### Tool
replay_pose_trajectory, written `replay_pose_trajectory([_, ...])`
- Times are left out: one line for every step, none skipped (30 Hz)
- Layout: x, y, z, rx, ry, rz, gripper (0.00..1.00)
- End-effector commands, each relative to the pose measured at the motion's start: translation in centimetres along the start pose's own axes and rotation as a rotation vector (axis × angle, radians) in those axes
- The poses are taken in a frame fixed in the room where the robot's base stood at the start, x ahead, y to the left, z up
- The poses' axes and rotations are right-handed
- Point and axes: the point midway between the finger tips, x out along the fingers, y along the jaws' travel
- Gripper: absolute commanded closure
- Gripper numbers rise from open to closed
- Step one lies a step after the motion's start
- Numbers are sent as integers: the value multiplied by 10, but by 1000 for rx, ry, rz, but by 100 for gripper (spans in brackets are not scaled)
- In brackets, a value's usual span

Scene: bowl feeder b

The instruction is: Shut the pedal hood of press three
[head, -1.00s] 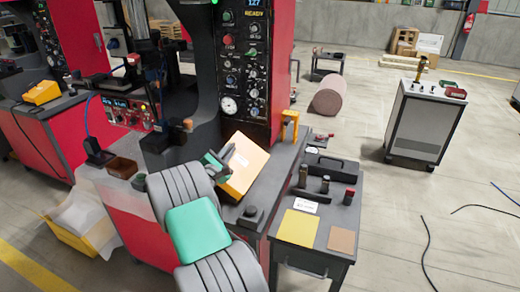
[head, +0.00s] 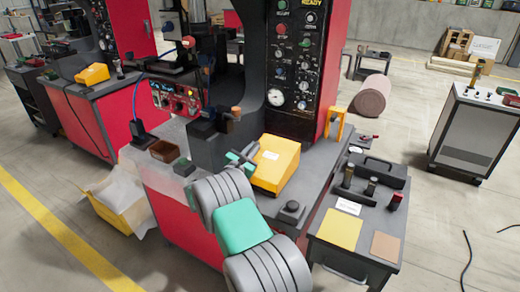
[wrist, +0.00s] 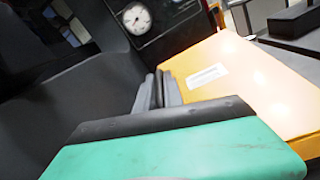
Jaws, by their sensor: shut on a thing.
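The yellow pedal hood (head: 280,165) sits on the grey table of the near red press, with a white label on its sloping top. In the head view it looks down close to the table, but its lower edge is partly behind my arm. In the wrist view the hood (wrist: 235,85) fills the right side. My gripper (head: 248,158) is at the hood's left edge. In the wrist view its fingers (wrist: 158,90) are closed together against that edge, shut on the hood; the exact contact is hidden. No press number is readable.
A black control panel (head: 297,60) with a gauge rises behind the hood. A black button box (head: 292,211) stands in front of it. A side table (head: 385,200) with small tools is at the right. Another press with a yellow hood (head: 91,74) is at the left.

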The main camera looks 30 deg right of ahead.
Motion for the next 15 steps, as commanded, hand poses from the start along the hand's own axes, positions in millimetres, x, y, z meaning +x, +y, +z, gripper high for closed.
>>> replay_pose_trajectory([-1,2,-4,0,7,5,100])
replay_pose_trajectory([-1,2,-5,0,7,6,100])
replay_pose_trajectory([-1,2,-5,0,8,6,100])
replay_pose_trajectory([-2,2,-5,0,8,7,100])
replay_pose_trajectory([-2,2,-5,0,8,7,100])
replay_pose_trajectory([-2,2,-6,0,9,7,100])
replay_pose_trajectory([-2,2,-6,0,9,7,100])
replay_pose_trajectory([-2,2,-6,0,10,7,100])
replay_pose_trajectory([-2,2,-6,1,10,7,100])
replay_pose_trajectory([-2,2,-6,1,10,7,100])
replay_pose_trajectory([-2,2,-6,1,11,7,88])
replay_pose_trajectory([-2,1,-6,0,11,7,84])
replay_pose_trajectory([-2,1,-6,0,11,7,82])
replay_pose_trajectory([-1,1,-6,0,10,6,79])
replay_pose_trajectory([-1,1,-6,0,10,6,76])
